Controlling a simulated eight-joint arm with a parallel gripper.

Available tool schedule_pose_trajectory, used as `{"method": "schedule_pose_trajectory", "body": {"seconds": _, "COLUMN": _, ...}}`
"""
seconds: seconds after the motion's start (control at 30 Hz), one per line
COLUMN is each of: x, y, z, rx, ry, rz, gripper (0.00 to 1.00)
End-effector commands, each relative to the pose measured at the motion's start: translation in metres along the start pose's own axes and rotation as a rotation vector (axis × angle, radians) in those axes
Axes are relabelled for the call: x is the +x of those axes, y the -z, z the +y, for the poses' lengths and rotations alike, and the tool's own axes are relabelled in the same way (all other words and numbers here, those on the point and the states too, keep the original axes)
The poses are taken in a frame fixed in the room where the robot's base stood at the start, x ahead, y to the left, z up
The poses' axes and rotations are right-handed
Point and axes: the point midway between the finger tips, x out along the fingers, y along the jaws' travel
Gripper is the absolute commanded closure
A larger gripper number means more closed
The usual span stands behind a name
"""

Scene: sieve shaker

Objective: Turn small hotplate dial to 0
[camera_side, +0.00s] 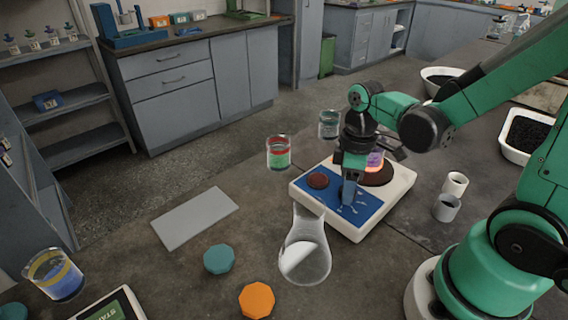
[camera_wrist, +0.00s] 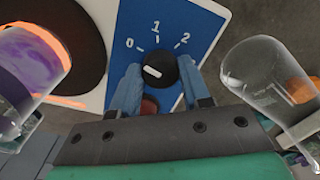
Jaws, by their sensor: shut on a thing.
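The white hotplate (camera_side: 395,198) has a blue control panel (camera_side: 368,205). In the wrist view, the black dial (camera_wrist: 166,62) sits on the panel (camera_wrist: 205,20), with 0, 1 and 2 printed around it. Its white mark points left and slightly up, near the 0 side. My gripper (camera_wrist: 160,80) is shut on the dial, with one blue finger on each side of it. In the side view, my gripper (camera_side: 350,193) points down onto the panel and hides the dial. A dark red knob (camera_side: 318,181) is beside it on the panel.
A beaker with purple contents (camera_side: 376,160) stands on the glowing heating plate (camera_side: 380,178), close to my gripper. A clear flask (camera_side: 305,250) stands just in front of the hotplate. Two beakers (camera_side: 279,153) (camera_side: 329,124) stand behind it.

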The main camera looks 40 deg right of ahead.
Motion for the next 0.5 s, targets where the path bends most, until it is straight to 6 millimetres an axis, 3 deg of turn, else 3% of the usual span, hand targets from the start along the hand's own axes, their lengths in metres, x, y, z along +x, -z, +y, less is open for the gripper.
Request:
{"method": "schedule_pose_trajectory", "body": {"seconds": 0.03, "x": 0.0002, "y": -0.0001, "z": 0.0000, "rx": -0.002, "ry": -0.001, "rz": 0.000, "gripper": 0.53}}
{"method": "schedule_pose_trajectory", "body": {"seconds": 0.13, "x": 0.0001, "y": -0.0001, "z": 0.0000, "rx": -0.001, "ry": -0.001, "rz": 0.000, "gripper": 0.27}}
{"method": "schedule_pose_trajectory", "body": {"seconds": 0.5, "x": -0.0026, "y": 0.0000, "z": 0.0001, "rx": 0.000, "ry": 0.000, "rz": 0.000, "gripper": 0.27}}
